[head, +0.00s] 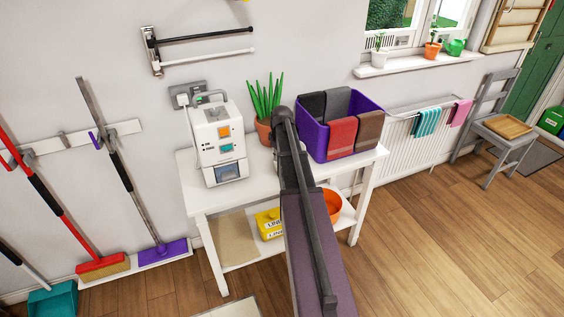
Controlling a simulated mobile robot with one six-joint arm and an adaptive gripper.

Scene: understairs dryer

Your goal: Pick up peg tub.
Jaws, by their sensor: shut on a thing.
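No tub in the head view can be told for sure as the peg tub. An orange round tub (333,205) is on the table's lower shelf, partly hidden behind my arm. A yellow box (268,223) with a printed label sits on the same shelf, left of my arm. My arm reaches up from the bottom edge across the middle of the table. My gripper does not show, so what it holds cannot be seen.
A white table (193,188) carries a white machine (219,142), a potted plant (265,130) and a purple basket (361,140) of towels. Brooms lean on the left wall. A radiator (425,140) and a grey chair (490,125) stand right. The wooden floor at right is clear.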

